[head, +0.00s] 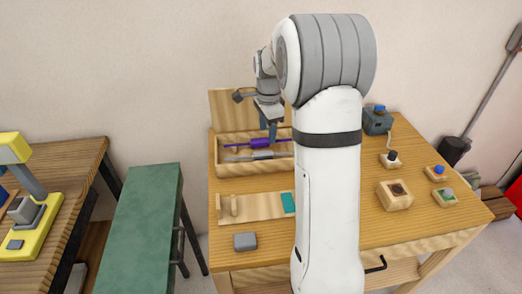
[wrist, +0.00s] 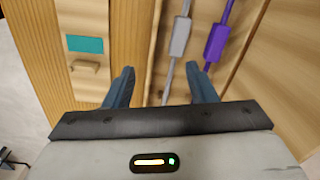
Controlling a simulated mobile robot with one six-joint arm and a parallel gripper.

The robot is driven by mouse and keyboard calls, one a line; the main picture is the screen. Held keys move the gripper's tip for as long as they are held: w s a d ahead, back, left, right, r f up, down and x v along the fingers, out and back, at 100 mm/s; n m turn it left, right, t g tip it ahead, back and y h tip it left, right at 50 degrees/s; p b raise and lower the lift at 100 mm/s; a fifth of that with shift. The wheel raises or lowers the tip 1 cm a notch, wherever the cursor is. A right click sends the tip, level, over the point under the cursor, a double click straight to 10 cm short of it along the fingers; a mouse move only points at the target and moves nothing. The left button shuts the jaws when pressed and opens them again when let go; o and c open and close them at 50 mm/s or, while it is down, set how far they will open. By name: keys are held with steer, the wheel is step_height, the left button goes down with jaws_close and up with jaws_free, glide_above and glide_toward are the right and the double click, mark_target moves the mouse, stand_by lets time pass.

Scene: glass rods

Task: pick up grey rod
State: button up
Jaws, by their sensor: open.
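The grey rod (head: 262,155) lies in an open wooden box (head: 226,171), in front of a purple rod (head: 240,144). In the wrist view the grey rod (wrist: 180,38) has a thicker grey block on a thin shaft, and the purple rod (wrist: 216,42) lies to its right. My gripper (head: 272,138) is over the box, close to the rods. The height of the fingertips above the rod is unclear. My arm hides the box's right end.
The box's lid (head: 232,108) stands up behind it. In front lies a wooden board (head: 255,207) with a teal patch (head: 288,202). A grey block (head: 245,241) sits at the table's front left. Small wooden blocks with knobs (head: 394,195) stand on the right.

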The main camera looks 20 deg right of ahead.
mark_target(269, 152)
steer(key=w+f+m, duration=0.1)
steer(key=w+d+f, duration=0.1)
steer(key=f, duration=0.1)
steer(key=w+d+f+m, duration=0.1)
steer(key=shift+w+d+f+m, duration=0.1)
steer(key=shift+d+f+m, duration=0.1)
steer(key=shift+d+m, duration=0.1)
steer(key=shift+w+f, duration=0.1)
steer(key=shift+f, duration=0.25)
steer(key=f, duration=0.4)
steer(key=f+p, duration=0.1)
steer(key=f, duration=0.2)
steer(key=shift+w+a, duration=0.1)
steer(key=shift+a, duration=0.15)
steer(key=c, duration=1.1)
